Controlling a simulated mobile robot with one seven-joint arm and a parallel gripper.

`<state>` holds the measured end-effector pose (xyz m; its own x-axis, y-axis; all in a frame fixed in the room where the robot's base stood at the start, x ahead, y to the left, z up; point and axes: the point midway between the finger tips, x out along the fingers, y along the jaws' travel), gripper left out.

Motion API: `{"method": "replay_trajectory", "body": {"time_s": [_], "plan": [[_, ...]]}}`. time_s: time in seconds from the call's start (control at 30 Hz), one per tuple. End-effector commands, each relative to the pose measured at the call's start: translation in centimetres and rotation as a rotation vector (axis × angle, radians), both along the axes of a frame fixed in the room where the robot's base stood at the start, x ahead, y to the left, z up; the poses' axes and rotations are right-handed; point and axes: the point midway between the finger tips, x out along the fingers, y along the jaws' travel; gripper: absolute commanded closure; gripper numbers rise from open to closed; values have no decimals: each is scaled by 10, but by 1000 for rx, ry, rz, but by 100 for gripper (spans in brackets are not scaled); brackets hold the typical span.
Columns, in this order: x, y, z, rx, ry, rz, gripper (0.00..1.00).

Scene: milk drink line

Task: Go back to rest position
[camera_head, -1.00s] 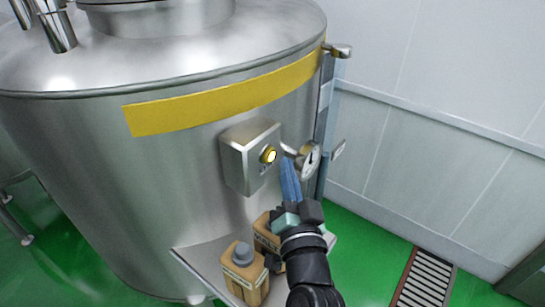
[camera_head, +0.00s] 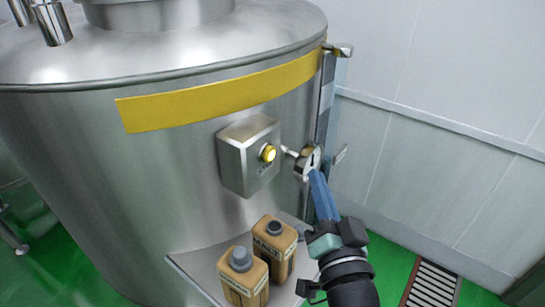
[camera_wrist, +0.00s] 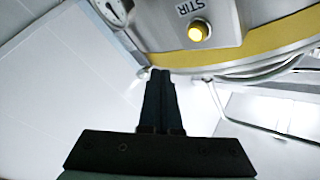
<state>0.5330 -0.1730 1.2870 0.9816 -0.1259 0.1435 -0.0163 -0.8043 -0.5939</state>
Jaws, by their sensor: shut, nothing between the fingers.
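My gripper (camera_head: 318,178) is shut and empty, its blue fingers pointing up in the head view. The fingertips are in front of the round gauge (camera_head: 309,160), to the right of the control box; I cannot tell whether they touch it. In the wrist view my gripper (camera_wrist: 160,75) shows as dark fingers pressed together with nothing between them. The grey control box (camera_head: 246,160) on the tank has a lit yellow button (camera_head: 268,153). The button also shows in the wrist view (camera_wrist: 198,32), by a STIR label.
The steel tank (camera_head: 80,170) with a yellow band (camera_head: 225,92) fills the left. Two brown bottles (camera_head: 243,280) (camera_head: 274,246) stand on a shelf (camera_head: 200,262) below the box. Green floor with a drain grate (camera_head: 432,285) and a white wall (camera_head: 450,140) are at right.

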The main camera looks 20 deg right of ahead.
Motion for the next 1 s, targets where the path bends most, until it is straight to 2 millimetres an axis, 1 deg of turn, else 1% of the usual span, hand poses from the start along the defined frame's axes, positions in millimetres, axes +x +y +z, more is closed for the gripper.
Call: {"method": "replay_trajectory", "body": {"time_s": [0.1, 0.17, 0.27, 0.37, 0.4, 0.47, 0.5, 0.57, 0.6, 0.7, 0.8, 0.83, 0.9, 1.0], "plan": [[0, 1, 1, -1, -2, 1, 100], [2, 4, 8, -14, -10, 4, 100], [9, 21, 38, -75, -48, 19, 100], [16, 50, 92, -186, -122, 30, 100], [16, 65, 119, -240, -161, 30, 100], [11, 86, 161, -320, -223, 22, 100], [6, 100, 188, -370, -268, 11, 100], [-6, 119, 227, -437, -335, -12, 100], [-17, 130, 251, -477, -379, -31, 100], [-45, 152, 301, -552, -477, -87, 100], [-70, 165, 333, -595, -549, -137, 100], [-76, 167, 340, -604, -564, -149, 100], [-87, 171, 351, -616, -590, -170, 100], [-94, 173, 357, -624, -606, -186, 100]]}}
